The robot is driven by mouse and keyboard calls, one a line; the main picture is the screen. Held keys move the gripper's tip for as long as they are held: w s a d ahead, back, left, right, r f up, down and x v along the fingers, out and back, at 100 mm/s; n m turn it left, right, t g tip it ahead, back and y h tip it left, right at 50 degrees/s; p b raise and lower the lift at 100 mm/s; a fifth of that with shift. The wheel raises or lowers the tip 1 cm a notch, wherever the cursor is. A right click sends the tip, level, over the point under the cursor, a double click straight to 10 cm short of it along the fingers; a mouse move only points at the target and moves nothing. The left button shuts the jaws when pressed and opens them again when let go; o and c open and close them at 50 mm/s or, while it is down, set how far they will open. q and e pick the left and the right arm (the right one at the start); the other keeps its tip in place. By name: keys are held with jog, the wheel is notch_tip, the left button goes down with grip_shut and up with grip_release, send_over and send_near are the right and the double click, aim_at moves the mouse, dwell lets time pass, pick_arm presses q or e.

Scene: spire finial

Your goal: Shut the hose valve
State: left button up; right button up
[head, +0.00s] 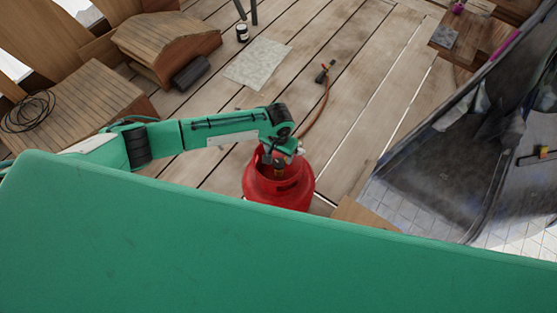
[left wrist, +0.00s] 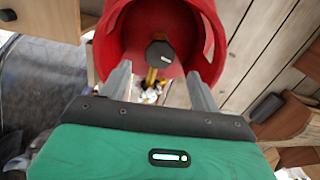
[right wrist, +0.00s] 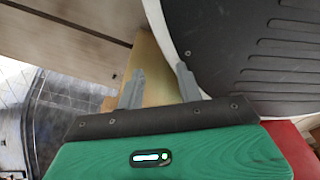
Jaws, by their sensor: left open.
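A red gas cylinder (head: 280,197) stands upright on the plank deck in the head view. My left gripper (head: 283,156) is over its top. In the left wrist view, the cylinder's red collar (left wrist: 216,35) surrounds a dark faceted knob (left wrist: 160,53) on a brass valve (left wrist: 152,78). My left gripper (left wrist: 158,72) is open, with one finger on each side of the knob and valve in the picture; contact is not visible. An orange hose (head: 317,113) runs from near the valve to a torch (head: 325,73) on the deck. My right gripper (right wrist: 160,72) is open and empty.
A grey sheet (head: 257,63) and a dark can (head: 242,33) are on the deck. Wooden blocks (head: 165,40) stand at the left, one with a coiled cable (head: 27,112). A dark glossy surface (head: 440,150) lies at the right. Deck around the hose is mostly clear.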

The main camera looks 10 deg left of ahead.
aim_at(278, 163)
pick_arm(q)
notch_tip(278, 163, down, 5)
jog(key=shift+r, duration=0.2)
jog(key=shift+f, duration=0.6)
pick_arm(e)
jog(key=shift+w+a, duration=0.25)
jog(key=shift+a, duration=0.25)
jog(key=shift+d, duration=0.15)
